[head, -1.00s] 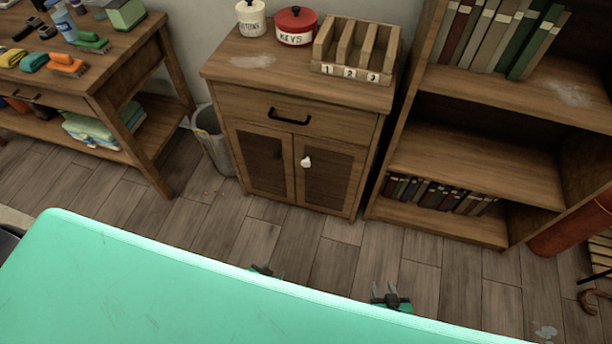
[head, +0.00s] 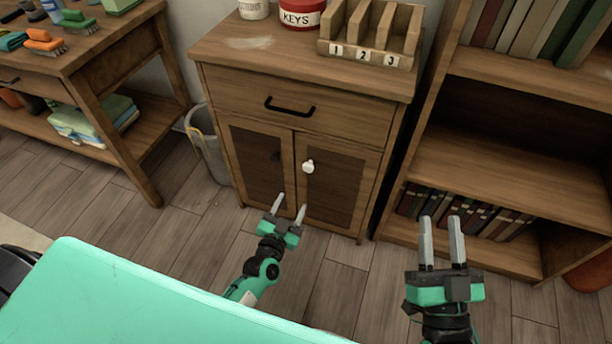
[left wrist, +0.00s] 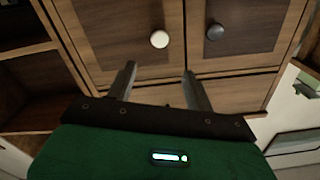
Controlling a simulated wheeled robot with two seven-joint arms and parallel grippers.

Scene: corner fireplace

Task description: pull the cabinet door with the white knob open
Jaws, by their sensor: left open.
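The wooden cabinet (head: 297,72) stands ahead with both lower doors shut. Its right door (head: 345,185) carries the white knob (head: 308,167) near the middle seam. The left door (head: 250,160) has a dark knob (head: 276,156). My left gripper (head: 291,202) is open and empty, in front of and below the white knob, apart from it. In the left wrist view the white knob (left wrist: 159,39) lies beyond the gap between the fingertips, with the dark knob (left wrist: 215,32) to the right. My right gripper (head: 441,218) is open and empty, in front of the bookshelf.
A drawer with a black handle (head: 290,107) is above the doors. A bookshelf (head: 480,160) stands close on the right. A grey bin (head: 208,150) and a wooden table (head: 125,60) are on the left. Clear floor (head: 330,265) lies before the cabinet.

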